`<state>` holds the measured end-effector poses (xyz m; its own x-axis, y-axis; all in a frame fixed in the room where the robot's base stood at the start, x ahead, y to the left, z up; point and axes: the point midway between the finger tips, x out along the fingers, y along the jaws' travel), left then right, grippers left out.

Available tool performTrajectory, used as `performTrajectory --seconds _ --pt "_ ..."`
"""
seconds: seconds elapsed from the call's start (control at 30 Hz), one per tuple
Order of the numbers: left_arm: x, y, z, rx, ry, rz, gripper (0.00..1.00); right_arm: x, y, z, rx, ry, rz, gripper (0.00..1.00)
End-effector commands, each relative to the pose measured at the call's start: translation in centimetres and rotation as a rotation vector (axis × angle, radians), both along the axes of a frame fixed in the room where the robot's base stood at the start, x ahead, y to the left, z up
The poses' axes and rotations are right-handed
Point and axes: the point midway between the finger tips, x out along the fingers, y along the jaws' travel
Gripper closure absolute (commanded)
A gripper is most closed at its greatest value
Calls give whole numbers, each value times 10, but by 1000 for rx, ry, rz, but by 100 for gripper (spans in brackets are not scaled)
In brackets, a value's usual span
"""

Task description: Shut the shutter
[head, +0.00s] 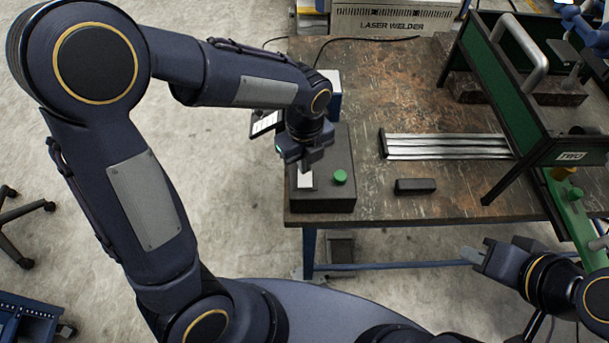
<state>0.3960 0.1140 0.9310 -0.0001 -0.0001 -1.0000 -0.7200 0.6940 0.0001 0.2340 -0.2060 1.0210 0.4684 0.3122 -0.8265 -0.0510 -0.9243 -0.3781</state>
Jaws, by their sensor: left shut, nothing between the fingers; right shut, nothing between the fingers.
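A dark green panel with a thick grey handle (526,52), which looks like the shutter (497,78), stands slanted in a black frame at the right of the table. Whether it is fully open is hard to tell from this angle. My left gripper (308,163) is shut and empty, above a dark box (325,200) with a green button (340,177) at the table's left front corner. It is well left of the panel. My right gripper (472,254) is shut and empty, in front of the table edge, below and apart from the panel frame.
The worn brown table (380,75) has free room at its middle and back. A silver slotted rail (448,146) and a small black block (415,186) lie between the box and the panel. A laser welder (390,20) stands behind. A green strip (577,215) runs at the right.

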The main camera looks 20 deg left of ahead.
Motion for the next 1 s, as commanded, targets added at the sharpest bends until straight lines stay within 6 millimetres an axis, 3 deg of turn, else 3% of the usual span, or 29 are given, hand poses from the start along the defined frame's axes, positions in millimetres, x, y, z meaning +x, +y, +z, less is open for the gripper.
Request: performTrajectory --seconds 0.67,1.0 --pt "0 0 -11 1 1 0 100 0 0 -8 0 0 0 100" --pt "0 0 5 0 0 0 100 0 0 6 0 0 0 100"
